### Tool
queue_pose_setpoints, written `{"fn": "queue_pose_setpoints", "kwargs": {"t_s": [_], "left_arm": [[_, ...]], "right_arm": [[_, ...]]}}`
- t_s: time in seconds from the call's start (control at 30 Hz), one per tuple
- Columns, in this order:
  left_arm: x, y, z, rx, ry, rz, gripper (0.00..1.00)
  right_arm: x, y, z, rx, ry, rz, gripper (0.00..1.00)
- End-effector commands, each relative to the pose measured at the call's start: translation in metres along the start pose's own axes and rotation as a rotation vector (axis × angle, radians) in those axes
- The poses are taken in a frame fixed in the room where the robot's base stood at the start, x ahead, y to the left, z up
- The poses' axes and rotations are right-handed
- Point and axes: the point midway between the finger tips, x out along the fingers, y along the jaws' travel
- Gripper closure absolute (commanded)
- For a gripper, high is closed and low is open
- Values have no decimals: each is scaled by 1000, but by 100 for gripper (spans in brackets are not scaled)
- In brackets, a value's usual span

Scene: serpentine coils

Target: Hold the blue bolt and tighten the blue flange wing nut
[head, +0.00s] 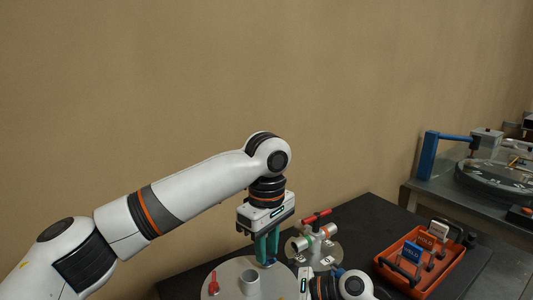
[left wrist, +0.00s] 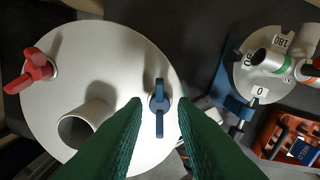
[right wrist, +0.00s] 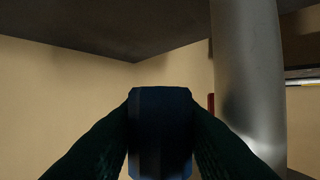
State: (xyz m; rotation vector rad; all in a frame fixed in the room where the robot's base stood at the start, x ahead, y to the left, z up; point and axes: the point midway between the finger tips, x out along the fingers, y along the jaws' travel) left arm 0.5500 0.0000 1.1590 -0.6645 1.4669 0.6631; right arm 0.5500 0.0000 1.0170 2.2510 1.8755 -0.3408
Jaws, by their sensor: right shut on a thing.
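The blue flange wing nut (left wrist: 159,108) sits on the round pale plate (left wrist: 110,140), near its right edge in the left wrist view. My left gripper (left wrist: 160,101) is above it, its green fingers apart on either side with gaps to the nut. In the head view my left gripper (head: 267,257) points down over the plate's right side, with a bit of blue (head: 268,264) at its tips. In the right wrist view, looking up, my right gripper (right wrist: 160,105) is shut on the dark blue bolt (right wrist: 160,135). Its far end is hidden.
A red wing nut (left wrist: 36,70) and a pipe stub (left wrist: 80,125) stand on the same plate. A pipe fixture with a dial (left wrist: 262,75) is to the right. An orange crate (head: 425,265) is further right. A metal post (right wrist: 248,90) rises beside my right gripper.

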Motion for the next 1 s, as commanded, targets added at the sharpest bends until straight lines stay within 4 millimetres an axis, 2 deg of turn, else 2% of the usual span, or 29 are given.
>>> {"fn": "queue_pose_setpoints", "kwargs": {"t_s": [0.03, 0.13, 0.17, 0.37, 0.6, 0.7, 1.0], "left_arm": [[0, 0, 0, 0, 0, 0, 83], [0, 0, 0, -1, 0, 0, 99], [0, 0, 0, -1, 0, 0, 100], [0, 0, 0, 32, 1, 1, 100], [0, 0, 0, 339, 2, 1, 100], [0, 0, 0, 407, 1, 1, 100], [0, 0, 0, 433, 0, 0, 100]], "right_arm": [[0, 1, -1, 1, 2, 2, 90], [0, 1, -1, 1, 2, 2, 90], [0, 1, -1, 1, 2, 2, 90], [0, 1, -1, 1, 2, 2, 90], [0, 1, -1, 1, 2, 2, 90], [0, 1, -1, 1, 2, 2, 90], [-1, 1, -1, 1, 2, 2, 90]]}}
